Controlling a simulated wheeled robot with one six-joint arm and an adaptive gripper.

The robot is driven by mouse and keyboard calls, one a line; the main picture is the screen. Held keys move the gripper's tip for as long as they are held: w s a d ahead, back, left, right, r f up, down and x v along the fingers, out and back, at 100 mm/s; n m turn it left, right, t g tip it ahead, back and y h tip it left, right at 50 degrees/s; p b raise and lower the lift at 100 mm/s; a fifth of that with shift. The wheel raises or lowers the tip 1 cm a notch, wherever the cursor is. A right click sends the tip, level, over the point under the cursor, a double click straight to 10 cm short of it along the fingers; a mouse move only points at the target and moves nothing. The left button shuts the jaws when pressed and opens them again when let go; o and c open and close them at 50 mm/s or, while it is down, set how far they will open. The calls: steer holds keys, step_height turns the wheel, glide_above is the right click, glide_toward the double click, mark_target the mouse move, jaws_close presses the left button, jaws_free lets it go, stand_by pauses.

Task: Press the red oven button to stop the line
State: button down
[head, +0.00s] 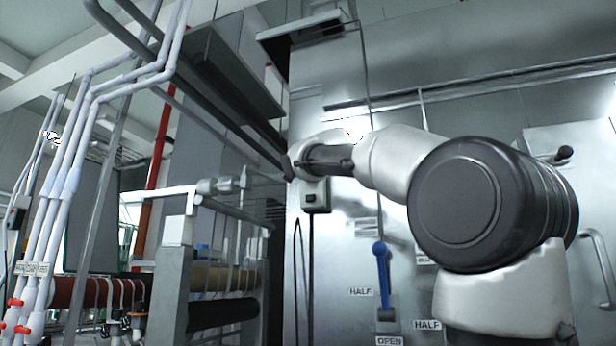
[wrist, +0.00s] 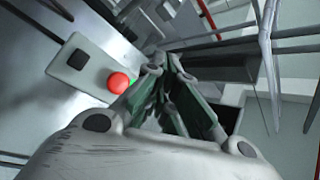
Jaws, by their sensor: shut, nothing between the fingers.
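The red button (wrist: 118,83) is a round red cap on a pale control box (wrist: 88,68) in the wrist view, with a dark square button (wrist: 78,59) beside it. My gripper (wrist: 163,66) is shut and empty; its fingertips show just up and to the right of the red button, and I cannot tell how far away in depth. In the head view, a small box (head: 315,196) on the metal oven wall sits just below my wrist. No red button is visible there. My gripper's fingers are hidden or unclear in the head view.
A blue lever (head: 382,268) stands on the metal wall (head: 345,240) near HALF and OPEN labels. White pipes (head: 75,180) and a frame with rollers (head: 222,280) are at the left. A grey duct (head: 232,72) hangs above.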

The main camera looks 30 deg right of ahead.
steer(key=w+d, duration=0.4)
steer(key=d, duration=0.1)
steer(key=shift+w+d, duration=0.35)
steer(key=shift+d, duration=0.1)
stand_by(1.3)
steer(key=shift+w+d, duration=0.6)
steer(key=shift+d, duration=0.1)
stand_by(0.9)
steer(key=shift+s+a, duration=0.6)
steer(key=shift+a, duration=0.2)
steer(key=s+a, duration=0.1)
steer(key=a, duration=0.1)
steer(key=s+a, duration=0.2)
stand_by(0.6)
